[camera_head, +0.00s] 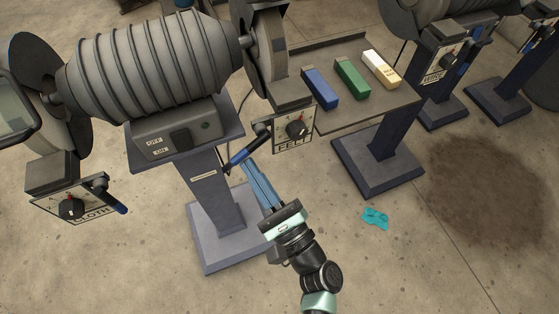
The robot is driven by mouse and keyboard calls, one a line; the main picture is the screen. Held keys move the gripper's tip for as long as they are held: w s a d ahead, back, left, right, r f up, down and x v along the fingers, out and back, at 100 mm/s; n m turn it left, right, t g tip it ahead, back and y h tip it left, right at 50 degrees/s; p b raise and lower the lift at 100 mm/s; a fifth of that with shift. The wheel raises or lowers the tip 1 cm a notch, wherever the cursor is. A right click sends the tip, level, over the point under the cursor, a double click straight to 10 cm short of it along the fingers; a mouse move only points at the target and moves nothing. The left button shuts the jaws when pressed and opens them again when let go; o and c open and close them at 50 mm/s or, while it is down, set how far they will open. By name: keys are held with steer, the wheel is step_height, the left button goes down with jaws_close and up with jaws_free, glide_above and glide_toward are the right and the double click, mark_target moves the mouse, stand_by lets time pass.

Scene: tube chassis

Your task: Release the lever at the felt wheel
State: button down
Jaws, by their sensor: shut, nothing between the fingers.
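The felt wheel (268,55) sits at the right end of the grey ribbed motor. The lever (242,155) with a blue grip reaches down and left from this panel's left side. My gripper (249,165) comes up from below, its long blue fingers shut and empty. Its tips are close to the right of the lever's grip; I cannot tell whether they touch it.
A similar lever (116,200) is at the CLOTH panel (75,208) on the left. The motor's pedestal (215,195) stands just left of my gripper. A table (352,119) with blue, green and yellow-white bars is to the right. A teal rag (375,218) lies on open floor.

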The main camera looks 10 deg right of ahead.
steer(key=m, duration=0.1)
steer(key=a+r+m+t+h, duration=0.1)
steer(key=m, duration=0.1)
steer(key=shift+s+a+r, duration=0.1)
steer(key=shift+s+r, duration=0.05)
steer(key=shift+s+a+r+p, duration=0.1)
steer(key=shift+a+r+p, duration=0.4)
steer(key=shift+r, duration=0.2)
steer(key=shift+a+r, duration=0.1)
steer(key=shift+r, duration=0.1)
